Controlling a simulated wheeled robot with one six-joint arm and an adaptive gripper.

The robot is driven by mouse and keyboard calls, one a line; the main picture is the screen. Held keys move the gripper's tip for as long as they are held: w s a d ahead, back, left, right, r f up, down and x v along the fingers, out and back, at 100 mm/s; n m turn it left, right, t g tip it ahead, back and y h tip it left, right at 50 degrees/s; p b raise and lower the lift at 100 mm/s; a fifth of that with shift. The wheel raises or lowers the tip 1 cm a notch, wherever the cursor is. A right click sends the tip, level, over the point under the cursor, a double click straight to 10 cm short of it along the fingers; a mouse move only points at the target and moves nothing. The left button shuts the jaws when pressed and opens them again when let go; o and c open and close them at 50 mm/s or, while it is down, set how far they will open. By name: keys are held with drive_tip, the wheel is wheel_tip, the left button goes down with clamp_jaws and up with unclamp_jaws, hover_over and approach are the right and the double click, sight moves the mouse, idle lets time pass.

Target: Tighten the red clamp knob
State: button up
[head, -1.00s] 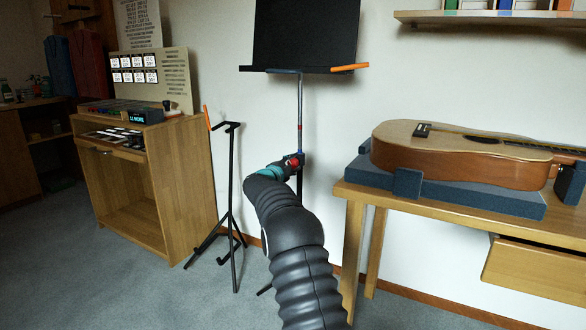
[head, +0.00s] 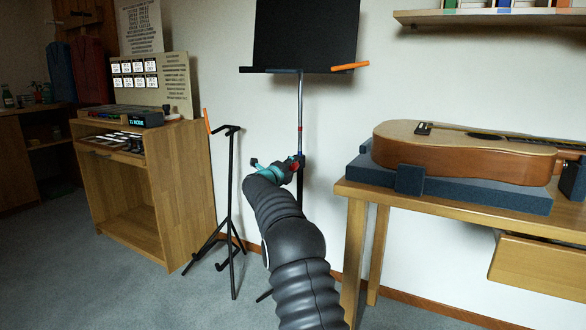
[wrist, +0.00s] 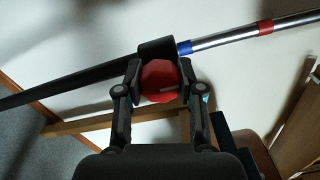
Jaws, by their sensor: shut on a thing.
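The red clamp knob (wrist: 160,82) sits on the black collar of the music stand's post. In the wrist view, my gripper (wrist: 160,84) has one finger on each side of the knob and is shut on it. In the head view, my gripper (head: 290,168) is at the stand post, and only a little red of the knob shows (head: 294,159). The post (head: 300,110) is silver above the collar, with a red band and a blue band. The black music desk (head: 306,35) is on top.
A black floor stand (head: 232,190) with an orange tip stands left of my arm. A guitar (head: 465,152) lies on a padded support on the wooden bench (head: 450,215) at right. A wooden cabinet (head: 180,190) stands at left.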

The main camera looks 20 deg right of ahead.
drive_tip(key=shift+a, duration=0.15)
drive_tip(key=o, duration=1.1)
drive_tip(key=shift+w+a, duration=0.1)
drive_tip(key=shift+o, duration=0.2)
drive_tip(key=shift+d, duration=0.2)
drive_tip(key=v, duration=1.2)
